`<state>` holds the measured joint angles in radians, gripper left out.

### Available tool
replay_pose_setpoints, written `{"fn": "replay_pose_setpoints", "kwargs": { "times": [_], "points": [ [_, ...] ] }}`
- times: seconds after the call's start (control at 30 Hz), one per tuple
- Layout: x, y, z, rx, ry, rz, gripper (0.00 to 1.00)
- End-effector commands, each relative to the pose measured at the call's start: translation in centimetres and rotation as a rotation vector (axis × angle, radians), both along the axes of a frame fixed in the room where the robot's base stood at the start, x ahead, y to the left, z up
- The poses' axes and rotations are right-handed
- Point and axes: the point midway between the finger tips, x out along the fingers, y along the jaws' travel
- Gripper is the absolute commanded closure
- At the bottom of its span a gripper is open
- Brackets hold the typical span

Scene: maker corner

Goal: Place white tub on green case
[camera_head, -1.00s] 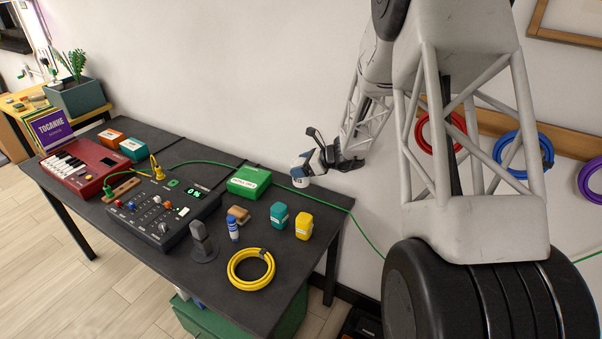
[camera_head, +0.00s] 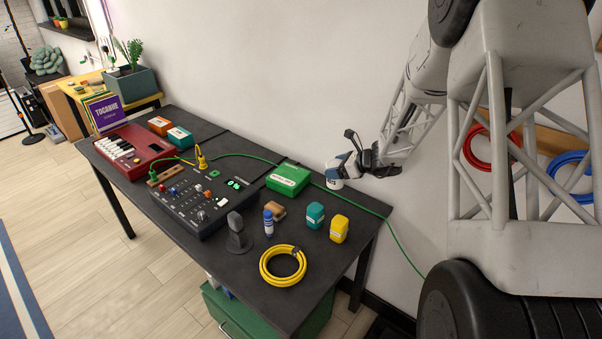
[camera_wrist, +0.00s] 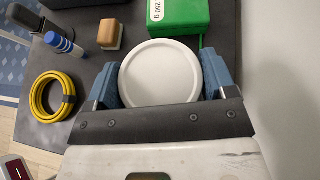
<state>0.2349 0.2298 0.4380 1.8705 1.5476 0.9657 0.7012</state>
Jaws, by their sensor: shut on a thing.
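The white tub (camera_wrist: 160,72) is held between the two blue finger pads of my gripper (camera_wrist: 160,84), lid facing the wrist camera. In the head view the tub (camera_head: 334,184) hangs from my gripper (camera_head: 347,165) near the wall, at the table's back right part. I cannot tell its exact height over the table. The green case (camera_head: 288,179) lies flat on the table with a white label on top, just left of the tub. It also shows at the top of the wrist view (camera_wrist: 178,12), partly cut off, ahead of the tub and apart from it.
A green cable (camera_head: 375,212) runs behind the case and off the table's right edge. A mixer (camera_head: 200,203) is left.

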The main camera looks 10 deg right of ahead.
Motion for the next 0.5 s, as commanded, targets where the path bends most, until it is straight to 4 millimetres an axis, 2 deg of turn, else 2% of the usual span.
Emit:
{"fn": "replay_pose_setpoints", "kwargs": {
  "times": [0.5],
  "points": [
    [-1.0,10.0,0.4,0.001,-0.004,-0.017,0.62]
  ]
}}
